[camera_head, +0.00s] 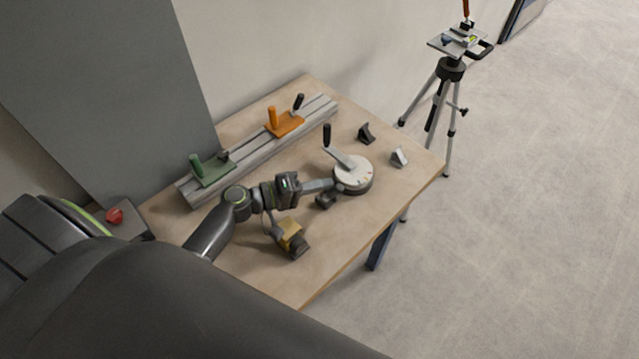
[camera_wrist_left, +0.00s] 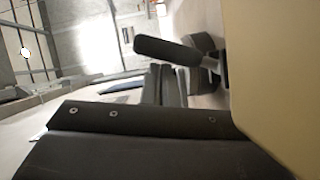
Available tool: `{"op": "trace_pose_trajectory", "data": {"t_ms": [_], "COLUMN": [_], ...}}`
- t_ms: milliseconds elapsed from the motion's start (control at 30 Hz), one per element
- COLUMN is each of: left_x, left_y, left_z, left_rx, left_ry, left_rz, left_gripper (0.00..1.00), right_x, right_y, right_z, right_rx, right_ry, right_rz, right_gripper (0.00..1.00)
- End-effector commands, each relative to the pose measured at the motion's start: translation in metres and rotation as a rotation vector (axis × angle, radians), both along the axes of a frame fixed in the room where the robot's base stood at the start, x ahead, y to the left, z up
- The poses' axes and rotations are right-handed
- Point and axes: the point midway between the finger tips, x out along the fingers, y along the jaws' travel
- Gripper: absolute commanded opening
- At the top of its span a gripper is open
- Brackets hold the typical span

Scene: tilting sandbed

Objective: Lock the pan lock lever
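My left gripper (camera_head: 318,187) reaches over the table from the left, at the near left edge of a round pale dial (camera_head: 354,178) with a grey crank arm and upright black handle (camera_head: 327,135). Whether it touches the dial or anything beside it I cannot tell. A small dark part (camera_head: 325,201) lies just below the gripper. In the left wrist view a black lever-like grip (camera_wrist_left: 165,50) stands out near the middle, beyond a dark bar (camera_wrist_left: 140,120) of my gripper. I cannot tell for certain which part is the pan lock lever. My right gripper is not in view.
A rail (camera_head: 255,152) along the wall side carries a green carriage (camera_head: 212,171) and an orange carriage (camera_head: 285,125). A yellow block (camera_head: 291,232) with a dark cylinder stands below my wrist. Two small wedges (camera_head: 366,133) (camera_head: 400,157) lie right of the dial. A tripod (camera_head: 451,70) stands beyond the table.

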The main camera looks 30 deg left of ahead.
Motion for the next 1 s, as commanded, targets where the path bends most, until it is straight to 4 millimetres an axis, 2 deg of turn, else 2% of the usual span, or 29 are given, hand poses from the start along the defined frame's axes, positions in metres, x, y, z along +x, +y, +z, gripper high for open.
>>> {"op": "trace_pose_trajectory", "data": {"t_ms": [233,600,1000], "left_x": [-0.008,-0.047,-0.054], "left_y": [0.009,0.045,0.052], "left_z": [-0.002,0.003,0.008], "left_rx": [0.004,0.004,-0.001], "left_ry": [-0.001,0.001,0.001], "left_rz": [0.0,0.0,0.0], "left_gripper": [0.0,0.0,0.0], "right_x": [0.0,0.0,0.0], "right_y": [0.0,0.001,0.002], "right_z": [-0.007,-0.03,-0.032], "right_rx": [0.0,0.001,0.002], "right_ry": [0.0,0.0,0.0], "right_rz": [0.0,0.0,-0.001], "right_gripper": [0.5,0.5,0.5]}}
